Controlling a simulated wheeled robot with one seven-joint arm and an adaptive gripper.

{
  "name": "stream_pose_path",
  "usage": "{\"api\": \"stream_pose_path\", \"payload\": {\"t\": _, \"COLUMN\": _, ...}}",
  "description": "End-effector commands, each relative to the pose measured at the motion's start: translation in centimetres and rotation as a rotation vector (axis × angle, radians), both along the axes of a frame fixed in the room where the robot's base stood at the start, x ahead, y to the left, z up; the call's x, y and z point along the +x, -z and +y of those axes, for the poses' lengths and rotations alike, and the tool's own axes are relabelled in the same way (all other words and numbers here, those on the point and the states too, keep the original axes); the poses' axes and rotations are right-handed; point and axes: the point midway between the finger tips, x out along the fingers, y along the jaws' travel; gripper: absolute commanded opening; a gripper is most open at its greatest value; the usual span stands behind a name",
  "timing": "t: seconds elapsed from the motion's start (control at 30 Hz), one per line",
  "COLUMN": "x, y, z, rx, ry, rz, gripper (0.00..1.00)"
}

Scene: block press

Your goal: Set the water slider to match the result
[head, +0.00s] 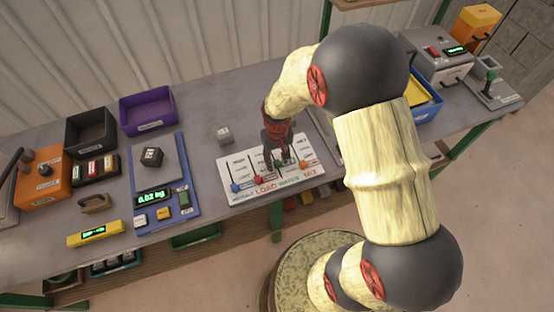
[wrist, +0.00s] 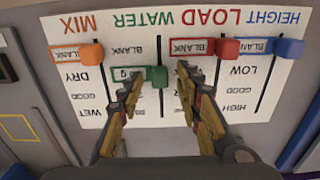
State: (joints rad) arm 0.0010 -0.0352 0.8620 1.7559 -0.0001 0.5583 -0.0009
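The white slider panel (head: 228,168) lies on the bench and appears upside down in the wrist view (wrist: 110,112). The green WATER knob (wrist: 157,76) sits one step along its slot from the BLANK end, beside a green-outlined label mostly hidden by a finger. The orange MIX knob (wrist: 91,54), red LOAD knob (wrist: 228,48) and blue HEIGHT knob (wrist: 288,48) sit beside outlined BLANK labels. My gripper (wrist: 160,70) is open over the panel, with one finger on each side of the green knob and gaps visible. In the head view, my gripper (head: 277,150) partly covers the panel.
A blue scale (head: 180,212) reading 0.02 kg, with a dark cube (head: 152,157) on it, stands left of the panel. A pale cube (head: 224,135) lies behind the panel.

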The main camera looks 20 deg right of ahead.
Motion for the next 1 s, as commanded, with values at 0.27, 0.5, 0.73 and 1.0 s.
{"api": "stream_pose_path", "payload": {"t": 0.27, "x": 0.0, "y": -0.3, "z": 0.0, "rx": 0.0, "ry": 0.0, "rz": -0.001, "gripper": 0.35}}
{"api": "stream_pose_path", "payload": {"t": 0.5, "x": 0.1, "y": -3.9, "z": 0.0, "rx": 0.0, "ry": 0.0, "rz": -0.005, "gripper": 0.35}}
{"api": "stream_pose_path", "payload": {"t": 0.73, "x": 0.1, "y": -8.5, "z": 0.0, "rx": 0.0, "ry": 0.0, "rz": -0.004, "gripper": 0.35}}
{"api": "stream_pose_path", "payload": {"t": 1.0, "x": 0.0, "y": -11.6, "z": 0.0, "rx": 0.0, "ry": 0.0, "rz": 0.0, "gripper": 0.35}}
